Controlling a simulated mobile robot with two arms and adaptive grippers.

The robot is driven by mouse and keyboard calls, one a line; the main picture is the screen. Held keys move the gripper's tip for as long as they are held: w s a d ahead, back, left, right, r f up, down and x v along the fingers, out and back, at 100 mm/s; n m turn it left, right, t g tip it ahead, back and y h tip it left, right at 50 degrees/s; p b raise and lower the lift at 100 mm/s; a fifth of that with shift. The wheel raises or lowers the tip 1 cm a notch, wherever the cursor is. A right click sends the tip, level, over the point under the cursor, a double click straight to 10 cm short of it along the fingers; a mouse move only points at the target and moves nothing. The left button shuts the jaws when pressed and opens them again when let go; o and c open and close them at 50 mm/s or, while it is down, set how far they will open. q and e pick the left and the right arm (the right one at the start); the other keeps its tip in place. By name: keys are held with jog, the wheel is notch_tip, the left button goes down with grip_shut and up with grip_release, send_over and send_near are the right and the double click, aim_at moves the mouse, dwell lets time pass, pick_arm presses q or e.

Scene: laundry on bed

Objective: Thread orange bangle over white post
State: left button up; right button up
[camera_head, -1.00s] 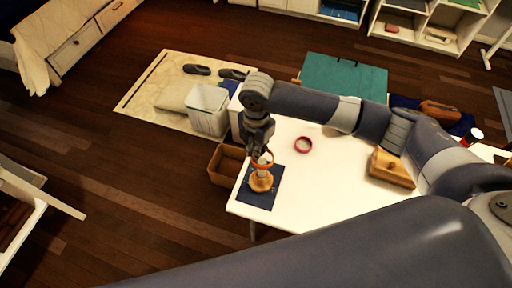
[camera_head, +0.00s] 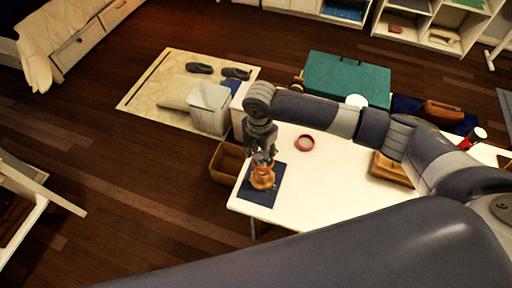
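The orange bangle (camera_head: 262,169) is low over the wooden base (camera_head: 262,182) of the white post, which stands on a dark blue mat (camera_head: 263,200) near the white table's left end. The bangle appears to be around the post. The post itself is mostly hidden by my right gripper (camera_head: 262,160), which points down from above. Its fingers are at the bangle and appear shut on its rim, though the detail is small. My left gripper is not in view.
A brown box (camera_head: 226,162) stands beside the table's left edge. A teal case (camera_head: 347,78) is behind.

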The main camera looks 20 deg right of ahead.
jog(key=shift+w+f, duration=0.15)
jog(key=shift+w, duration=0.25)
notch_tip(320, 180, up, 12)
dwell(0.3)
jog(key=shift+s+f, duration=0.1)
dwell(0.8)
